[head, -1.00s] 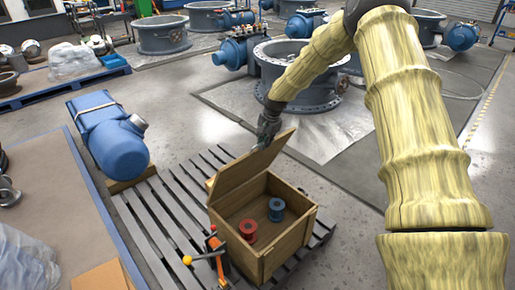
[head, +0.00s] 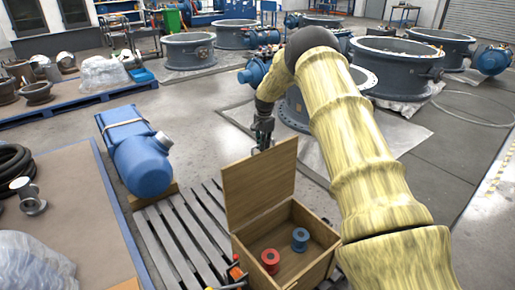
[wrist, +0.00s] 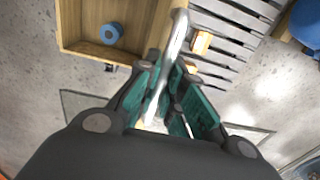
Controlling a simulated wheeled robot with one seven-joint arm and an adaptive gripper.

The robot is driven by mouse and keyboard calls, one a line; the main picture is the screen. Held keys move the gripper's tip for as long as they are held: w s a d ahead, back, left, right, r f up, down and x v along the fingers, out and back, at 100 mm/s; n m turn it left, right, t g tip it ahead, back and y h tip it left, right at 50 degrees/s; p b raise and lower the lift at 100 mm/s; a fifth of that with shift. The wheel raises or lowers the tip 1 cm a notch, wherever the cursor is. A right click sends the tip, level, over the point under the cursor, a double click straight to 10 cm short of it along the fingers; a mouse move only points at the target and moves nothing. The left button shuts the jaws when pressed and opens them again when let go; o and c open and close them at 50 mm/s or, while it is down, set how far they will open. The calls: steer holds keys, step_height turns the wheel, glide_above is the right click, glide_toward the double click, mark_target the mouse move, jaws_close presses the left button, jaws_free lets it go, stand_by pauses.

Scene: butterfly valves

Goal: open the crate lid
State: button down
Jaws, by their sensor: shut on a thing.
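The wooden crate (head: 318,268) stands on a slatted pallet, with its lid (head: 258,186) raised to about upright along the crate's left side. A red spool (head: 270,261) and a blue spool (head: 300,239) are inside the crate. My gripper (head: 262,138) is at the lid's upper far edge, partly hidden behind it. In the wrist view the lid (wrist: 179,35) shows edge-on, running between the green-padded fingers (wrist: 168,100), which are shut on it. The open crate (wrist: 75,48) with the blue spool (wrist: 111,34) lies left of the lid there.
A blue motor (head: 140,158) lies left of the crate, beside the grey pallet (head: 172,240). An orange-black clamp (head: 236,272) is at the crate's near left. Large flanged valve bodies (head: 188,50) stand behind. Open floor (head: 200,110) lies beyond the pallet.

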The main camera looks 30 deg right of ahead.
steer(key=shift+w+a+f, duration=0.15)
steer(key=shift+w+a, duration=0.05)
steer(key=shift+w, duration=0.2)
steer(key=c, duration=1.5)
jaws_free()
steer(key=shift+d, duration=0.1)
steer(key=shift+c, duration=0.2)
steer(key=shift+d, duration=0.1)
step_height(320, 180, up, 12)
steer(key=shift+s, duration=0.2)
